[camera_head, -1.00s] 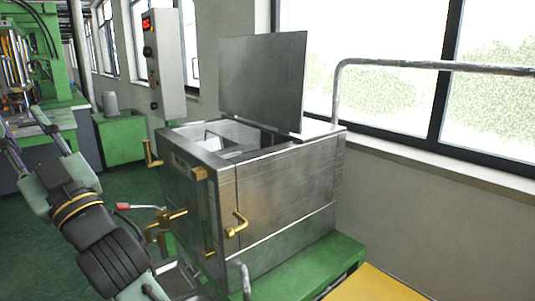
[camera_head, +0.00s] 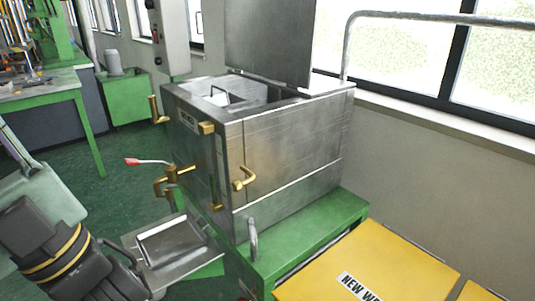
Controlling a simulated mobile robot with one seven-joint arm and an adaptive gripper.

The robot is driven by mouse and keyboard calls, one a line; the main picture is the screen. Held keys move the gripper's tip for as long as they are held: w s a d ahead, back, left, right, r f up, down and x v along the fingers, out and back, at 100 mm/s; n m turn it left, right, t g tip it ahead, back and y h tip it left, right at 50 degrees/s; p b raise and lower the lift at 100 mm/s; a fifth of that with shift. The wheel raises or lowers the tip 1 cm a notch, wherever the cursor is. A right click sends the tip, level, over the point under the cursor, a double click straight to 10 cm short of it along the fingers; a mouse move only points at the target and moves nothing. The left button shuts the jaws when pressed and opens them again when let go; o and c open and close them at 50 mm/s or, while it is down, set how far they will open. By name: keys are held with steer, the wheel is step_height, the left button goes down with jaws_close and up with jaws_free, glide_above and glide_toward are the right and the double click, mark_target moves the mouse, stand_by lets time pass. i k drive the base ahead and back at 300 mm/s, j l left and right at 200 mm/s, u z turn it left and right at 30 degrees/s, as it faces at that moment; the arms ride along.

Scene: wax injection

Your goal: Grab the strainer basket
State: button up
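A metal box-shaped machine (camera_head: 290,148) with its lid (camera_head: 270,40) raised stands in the middle. Its top is open. Inside the opening, a pale piece with a thin dark handle-like frame (camera_head: 221,97) shows, apparently the strainer basket. The rim hides its lower part, so its full shape cannot be told. My arm links show at the lower left, in front of the machine and apart from it. My gripper is not in view.
Brass handles (camera_head: 243,180) and a red-tipped tap lever (camera_head: 132,162) stick out from the machine's front. A metal tray (camera_head: 211,247) sits low before it. A yellow surface (camera_head: 375,262) is at lower right. A green table (camera_head: 45,98) stands at left, with open floor between.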

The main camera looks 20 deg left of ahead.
mark_target(224, 99)
steer(key=k+j+z, duration=0.1)
steer(key=j, duration=0.85)
steer(key=j+z, duration=0.35)
steer(key=j, duration=0.85)
steer(key=j+z, duration=0.2)
steer(key=j, duration=0.4)
steer(key=j+z, duration=0.2)
steer(key=j, duration=0.35)
steer(key=k+j+z, duration=0.2)
steer(key=j, duration=0.4)
steer(key=j+z, duration=0.2)
steer(key=j, duration=0.35)
steer(key=j+z, duration=0.15)
steer(key=j, duration=0.25)
steer(key=k+j+z, duration=0.15)
steer(key=j, duration=0.25)
steer(key=j+z, duration=0.1)
steer(key=j, duration=0.25)
steer(key=j+z, duration=0.2)
steer(key=j, duration=0.4)
steer(key=k+j+z, duration=0.2)
steer(key=j, duration=0.35)
steer(key=i+j, duration=0.1)
steer(key=j, duration=0.25)
steer(key=i+j+z, duration=0.15)
steer(key=j, duration=0.55)
steer(key=k+j+z, duration=0.15)
steer(key=j, duration=0.3)
steer(key=k+j+z, duration=0.15)
steer(key=k+j, duration=0.25)
